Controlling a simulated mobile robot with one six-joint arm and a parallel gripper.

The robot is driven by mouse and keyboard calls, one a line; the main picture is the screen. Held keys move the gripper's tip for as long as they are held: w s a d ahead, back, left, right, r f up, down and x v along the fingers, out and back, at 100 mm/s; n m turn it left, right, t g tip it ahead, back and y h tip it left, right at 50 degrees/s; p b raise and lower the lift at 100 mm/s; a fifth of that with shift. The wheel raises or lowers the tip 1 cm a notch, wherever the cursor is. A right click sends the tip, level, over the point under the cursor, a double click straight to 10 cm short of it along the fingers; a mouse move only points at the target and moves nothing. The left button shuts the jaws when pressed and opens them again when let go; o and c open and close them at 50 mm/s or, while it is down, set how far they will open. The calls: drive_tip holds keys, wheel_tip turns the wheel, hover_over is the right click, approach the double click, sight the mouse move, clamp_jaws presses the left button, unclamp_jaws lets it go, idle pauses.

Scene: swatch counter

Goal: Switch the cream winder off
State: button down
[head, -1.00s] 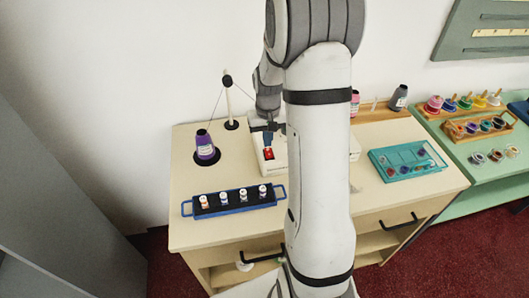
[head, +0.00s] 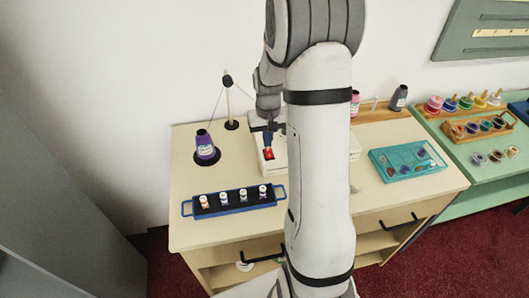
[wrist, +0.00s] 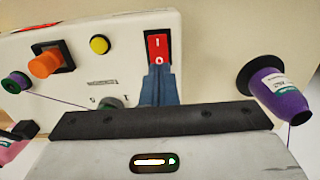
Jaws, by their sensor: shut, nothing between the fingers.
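The cream winder (head: 280,166) stands on the wooden counter, partly hidden behind my arm. Its panel (wrist: 125,62) fills the left of the wrist view. A red rocker switch (wrist: 158,47) marked I and O sits near the panel's right end; it also shows in the head view (head: 268,155). I cannot tell which side of the rocker is pressed in. My gripper (wrist: 160,73) is shut and empty, its blue fingertips at the O end of the rocker. They look very close to it; contact cannot be told. In the head view my gripper (head: 267,139) is just above the switch.
On the panel are an orange knob (wrist: 43,65), a yellow button (wrist: 99,44) and a green-ended spool (wrist: 15,83). A purple thread cone (head: 205,147) stands left of the winder. A blue spool rack (head: 235,201) lies in front, a teal tray (head: 408,160) at right.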

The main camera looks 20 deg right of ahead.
sight(268, 149)
drive_tip(key=shift+f+b, duration=0.7)
drive_tip(key=shift+f, duration=0.2)
idle(0.7)
drive_tip(key=shift+r+p, duration=2.3)
drive_tip(key=shift+r, duration=1.25)
drive_tip(key=s+a+r+n+t+b, duration=0.1)
drive_tip(key=s+a+r, duration=0.4)
drive_tip(key=s, duration=0.5)
drive_tip(key=s+a+r+n+t+b, duration=0.1)
drive_tip(key=s+a+r+t, duration=0.1)
drive_tip(key=s+a+r, duration=0.4)
drive_tip(key=s+r, duration=0.1)
drive_tip(key=s, duration=0.4)
drive_tip(key=shift+s+a+r, duration=0.15)
drive_tip(key=shift+s+a, duration=0.1)
drive_tip(key=shift+a, duration=0.05)
